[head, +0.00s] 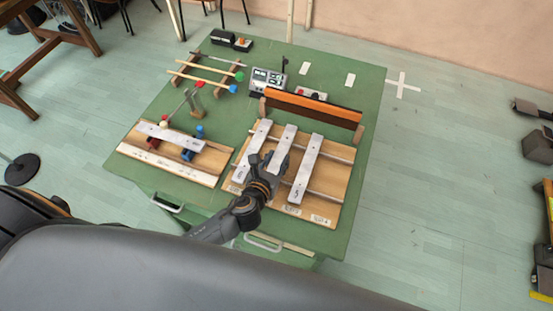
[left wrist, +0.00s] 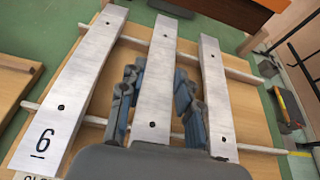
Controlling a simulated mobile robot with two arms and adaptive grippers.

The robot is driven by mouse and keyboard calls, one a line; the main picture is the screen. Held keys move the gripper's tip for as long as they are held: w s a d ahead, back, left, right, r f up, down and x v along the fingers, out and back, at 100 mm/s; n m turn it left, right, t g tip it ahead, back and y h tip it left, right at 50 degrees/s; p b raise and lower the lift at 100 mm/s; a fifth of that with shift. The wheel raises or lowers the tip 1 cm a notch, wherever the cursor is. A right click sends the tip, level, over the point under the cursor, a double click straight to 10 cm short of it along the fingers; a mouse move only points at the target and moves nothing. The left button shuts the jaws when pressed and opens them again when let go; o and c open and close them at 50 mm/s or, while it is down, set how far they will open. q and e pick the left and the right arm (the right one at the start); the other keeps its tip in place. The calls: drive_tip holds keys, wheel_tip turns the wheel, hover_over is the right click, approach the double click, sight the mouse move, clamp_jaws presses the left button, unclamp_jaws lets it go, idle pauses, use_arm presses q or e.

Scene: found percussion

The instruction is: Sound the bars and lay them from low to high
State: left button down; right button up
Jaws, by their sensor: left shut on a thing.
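Three silvery bars lie side by side across two rails on the right wooden board (head: 330,205). The left bar (head: 259,135) shows a 6 in the left wrist view (left wrist: 75,85). The right bar (head: 307,165) bears a digit that looks like a 5. My left gripper (head: 277,168) is shut on the middle bar (head: 287,137), one finger on each side in the left wrist view (left wrist: 155,95). I cannot tell if that bar is raised off the rails. Another bar (head: 170,136) rests on supports over the left board (head: 205,165). My right gripper is out of view.
Mallets with green (head: 239,76) and blue (head: 233,89) heads lie on a rack at the back left. A small meter box (head: 268,80) stands at the back. A long orange-and-black rack (head: 313,105) stands behind the bars.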

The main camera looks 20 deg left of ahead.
use_arm(q)
drive_tip(key=shift+f, duration=0.3)
drive_tip(key=c, duration=0.8)
unclamp_jaws()
drive_tip(key=shift+c, duration=0.2)
drive_tip(key=shift+f, duration=0.1)
drive_tip(key=v, duration=1.2)
